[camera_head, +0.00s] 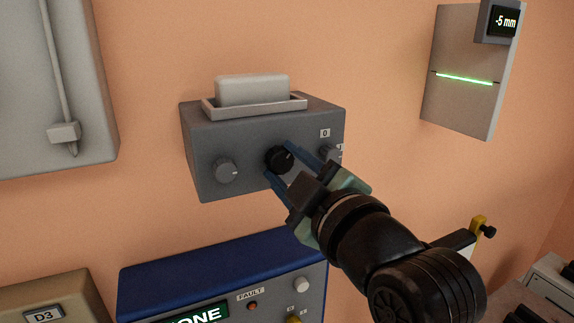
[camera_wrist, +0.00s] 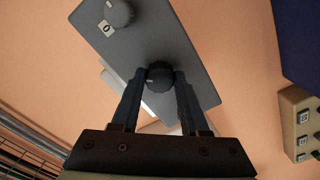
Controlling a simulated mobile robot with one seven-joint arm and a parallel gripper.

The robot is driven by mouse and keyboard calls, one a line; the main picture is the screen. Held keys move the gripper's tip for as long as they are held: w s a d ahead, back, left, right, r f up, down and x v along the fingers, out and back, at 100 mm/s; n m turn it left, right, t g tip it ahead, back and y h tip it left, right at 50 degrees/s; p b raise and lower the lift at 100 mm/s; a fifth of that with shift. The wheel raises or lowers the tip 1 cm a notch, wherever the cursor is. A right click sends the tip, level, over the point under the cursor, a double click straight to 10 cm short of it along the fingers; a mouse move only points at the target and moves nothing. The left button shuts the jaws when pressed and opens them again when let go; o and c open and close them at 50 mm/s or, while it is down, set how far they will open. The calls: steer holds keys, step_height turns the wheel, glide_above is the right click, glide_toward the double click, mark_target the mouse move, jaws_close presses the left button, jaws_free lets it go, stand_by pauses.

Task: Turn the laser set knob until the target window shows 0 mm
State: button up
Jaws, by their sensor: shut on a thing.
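A black knob (camera_head: 279,160) sits in the middle of the front of a grey box on the wall. My gripper (camera_head: 290,165) is shut on this black knob, one finger on each side. The wrist view shows the knob (camera_wrist: 160,76) between the two blue fingertips (camera_wrist: 160,80). The target window (camera_head: 505,22) at the upper right reads -5 mm. Below it a green laser line (camera_head: 464,78) crosses a pale panel. Which knob is the laser set knob cannot be read, as my gripper hides part of the box front.
A grey knob (camera_head: 225,171) is left of the black one. Another knob (camera_head: 329,152) is at the right, under a "0" label. A tray (camera_head: 210,108) with a white block (camera_head: 252,89) tops the box. A blue unit (camera_head: 215,266) with a FAULT label stands below.

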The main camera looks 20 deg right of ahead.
jaws_close()
steer(key=shift+m, duration=0.4)
steer(key=m, duration=0.3)
steer(key=shift+m, duration=0.3)
steer(key=m+p, duration=0.1)
steer(key=m, duration=0.4)
steer(key=shift+a+m+p, duration=0.1)
steer(key=shift+m+p, duration=0.2)
steer(key=shift+p, duration=0.05)
steer(key=m+p, duration=0.2)
steer(key=m, duration=0.2)
steer(key=shift+m, duration=0.3)
steer(key=m+p, duration=0.2)
steer(key=m, duration=0.3)
